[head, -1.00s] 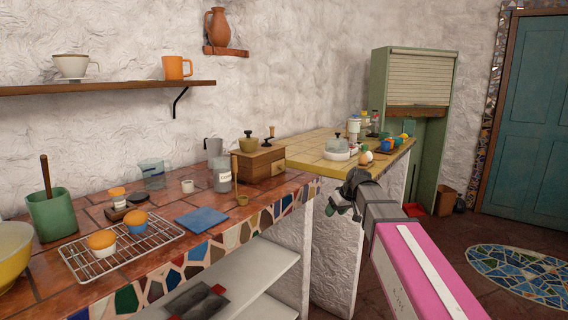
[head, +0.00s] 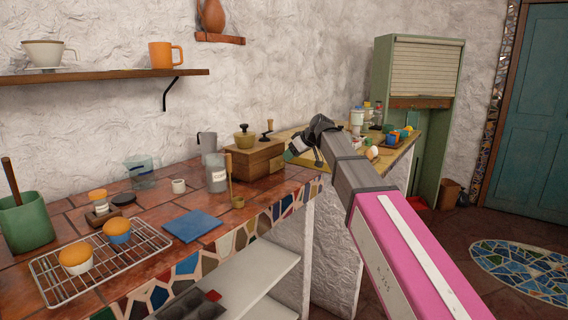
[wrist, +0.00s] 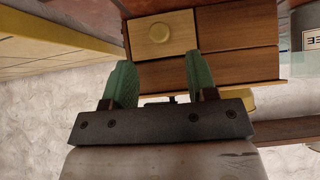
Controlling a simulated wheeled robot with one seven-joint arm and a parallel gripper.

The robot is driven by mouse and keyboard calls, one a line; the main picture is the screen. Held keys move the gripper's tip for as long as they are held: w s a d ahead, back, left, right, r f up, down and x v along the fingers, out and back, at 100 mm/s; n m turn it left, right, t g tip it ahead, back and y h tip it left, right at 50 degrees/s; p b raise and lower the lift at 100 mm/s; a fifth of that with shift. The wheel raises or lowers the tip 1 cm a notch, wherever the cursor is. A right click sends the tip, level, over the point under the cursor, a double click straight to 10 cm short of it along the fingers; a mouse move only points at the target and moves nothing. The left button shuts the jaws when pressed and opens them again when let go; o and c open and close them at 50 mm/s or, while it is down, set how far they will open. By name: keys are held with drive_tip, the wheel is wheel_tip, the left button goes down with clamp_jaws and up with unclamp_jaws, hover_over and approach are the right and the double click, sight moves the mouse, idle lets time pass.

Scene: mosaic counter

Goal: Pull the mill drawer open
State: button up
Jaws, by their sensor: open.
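The wooden coffee mill (head: 250,160) stands at the back of the tiled counter in the head view, with its crank and bowl on top. In the wrist view the mill drawer (wrist: 141,48) shows as a lighter wooden panel with a round knob (wrist: 157,32). The drawer looks shut, close to flush with the mill's body. My gripper (wrist: 160,68) is open and empty, its green fingers pointing at the drawer front. The knob lies ahead of the fingertips and between them in the picture, apart from both. In the head view my gripper (head: 306,154) is just right of the mill.
A blue tile (head: 193,224) and a wire rack with cupcakes (head: 60,286) lie nearer. The yellow-topped counter with bottles (head: 357,117) is behind my arm.

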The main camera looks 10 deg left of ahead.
drive_tip(key=x, duration=0.6)
